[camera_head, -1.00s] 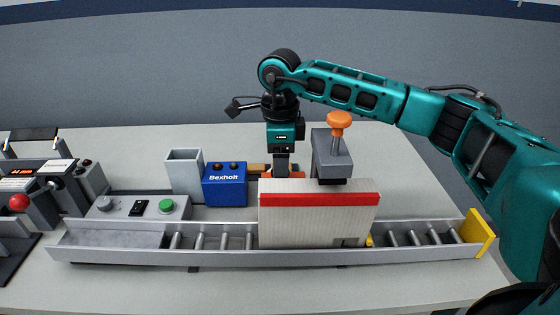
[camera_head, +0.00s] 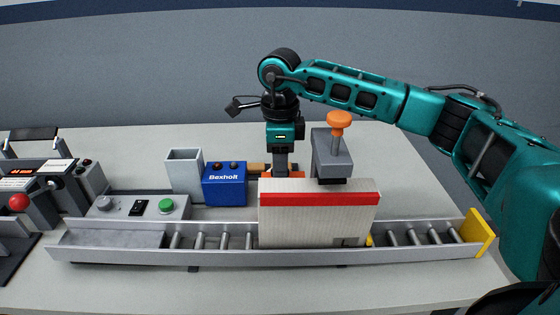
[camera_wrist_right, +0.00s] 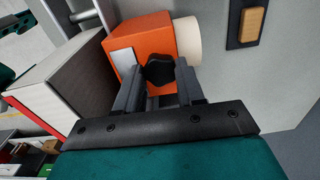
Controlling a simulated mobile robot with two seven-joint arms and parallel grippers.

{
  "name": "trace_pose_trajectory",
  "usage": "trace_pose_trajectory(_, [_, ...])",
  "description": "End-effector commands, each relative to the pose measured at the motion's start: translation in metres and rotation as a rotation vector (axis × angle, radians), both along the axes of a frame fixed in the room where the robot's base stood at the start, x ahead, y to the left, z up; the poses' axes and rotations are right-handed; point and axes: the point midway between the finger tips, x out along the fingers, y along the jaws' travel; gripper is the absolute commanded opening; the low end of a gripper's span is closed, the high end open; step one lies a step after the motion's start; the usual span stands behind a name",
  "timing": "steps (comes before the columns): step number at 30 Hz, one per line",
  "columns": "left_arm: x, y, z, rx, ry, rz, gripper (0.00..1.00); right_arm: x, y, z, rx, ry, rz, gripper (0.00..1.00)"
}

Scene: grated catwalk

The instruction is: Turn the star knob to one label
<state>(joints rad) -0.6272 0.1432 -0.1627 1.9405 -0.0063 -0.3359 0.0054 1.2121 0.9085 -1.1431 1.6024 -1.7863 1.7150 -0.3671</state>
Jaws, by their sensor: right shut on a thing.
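The black star knob (camera_wrist_right: 158,70) shows in the right wrist view, on an orange box (camera_wrist_right: 148,38) with a pale plate on its side. My right gripper (camera_wrist_right: 158,84) has a finger on each side of the knob and is shut on it. In the head view my right gripper (camera_head: 282,172) points down behind the white panel with the red strip, and only a bit of the orange box (camera_head: 297,174) shows there. The knob is hidden in that view. No label text can be read at the knob. My left gripper is not in view.
A white panel with a red top strip (camera_head: 310,225) stands on the roller conveyor (camera_head: 210,240) in front. A grey clamp with an orange knob (camera_head: 339,122) is close to the right. A blue Bexholt box (camera_head: 225,188) and a grey bin (camera_head: 184,172) stand left.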

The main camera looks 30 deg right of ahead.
Motion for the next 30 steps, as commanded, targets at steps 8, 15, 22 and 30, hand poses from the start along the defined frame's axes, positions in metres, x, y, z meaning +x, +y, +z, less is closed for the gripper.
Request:
trace_pose_trajectory(8, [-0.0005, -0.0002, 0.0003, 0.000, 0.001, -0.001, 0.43, 0.0005, 0.0004, 0.0008, 0.002, -0.001, -0.139, 0.08])
trace_pose_trajectory(15, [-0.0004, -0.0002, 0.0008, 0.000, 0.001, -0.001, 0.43, 0.0003, 0.0006, 0.0008, 0.002, 0.000, -0.352, 0.08])
trace_pose_trajectory(22, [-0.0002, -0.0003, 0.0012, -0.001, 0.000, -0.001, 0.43, 0.0007, 0.0005, 0.0012, 0.002, -0.002, -0.570, 0.08])
trace_pose_trajectory(30, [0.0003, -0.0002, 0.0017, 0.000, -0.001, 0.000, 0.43, 0.0006, 0.0004, 0.0010, 0.002, -0.002, -0.827, 0.08])
